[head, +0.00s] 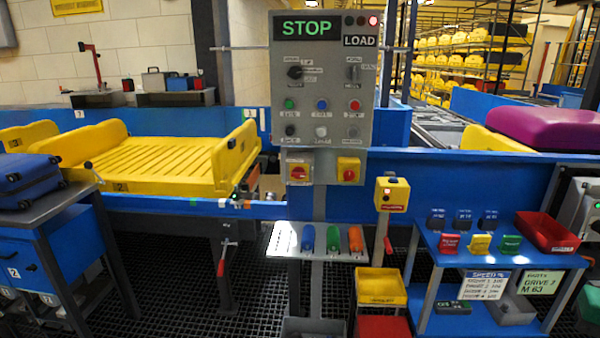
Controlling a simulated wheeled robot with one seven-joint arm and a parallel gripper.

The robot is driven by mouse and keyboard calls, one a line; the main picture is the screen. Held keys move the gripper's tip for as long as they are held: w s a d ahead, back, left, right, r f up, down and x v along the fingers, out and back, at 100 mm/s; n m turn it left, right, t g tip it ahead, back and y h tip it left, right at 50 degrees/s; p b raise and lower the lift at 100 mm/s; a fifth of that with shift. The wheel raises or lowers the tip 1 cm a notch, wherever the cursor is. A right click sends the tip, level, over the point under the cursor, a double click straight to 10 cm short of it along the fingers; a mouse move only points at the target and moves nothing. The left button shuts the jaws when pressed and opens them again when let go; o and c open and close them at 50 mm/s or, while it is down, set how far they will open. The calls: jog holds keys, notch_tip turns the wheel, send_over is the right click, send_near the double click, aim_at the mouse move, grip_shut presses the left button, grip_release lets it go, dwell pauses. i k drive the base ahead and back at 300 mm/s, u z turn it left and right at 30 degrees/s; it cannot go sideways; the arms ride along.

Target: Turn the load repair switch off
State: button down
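A grey control panel (323,110) stands on a post in the middle of the head view. It has a green-lit STOP display (307,27) and a LOAD label (360,41), with a red lamp (373,21) lit above the label. Below are two black selector knobs, the left one (295,72) and the right one (353,73), and several coloured buttons. My gripper is not in view.
A yellow tray (160,165) sits on the conveyor at left, and a blue suitcase (38,180) lies on a bench. A small shelf (318,254) with coloured handles is below the panel. A yellow box on a post (392,194) and a blue parts table (480,250) stand right.

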aim_at(299, 172)
jog(key=z, duration=0.5)
jog(key=k, duration=1.15)
jog(key=u, duration=0.35)
jog(key=i, duration=1.75)
jog(key=z, duration=0.3)
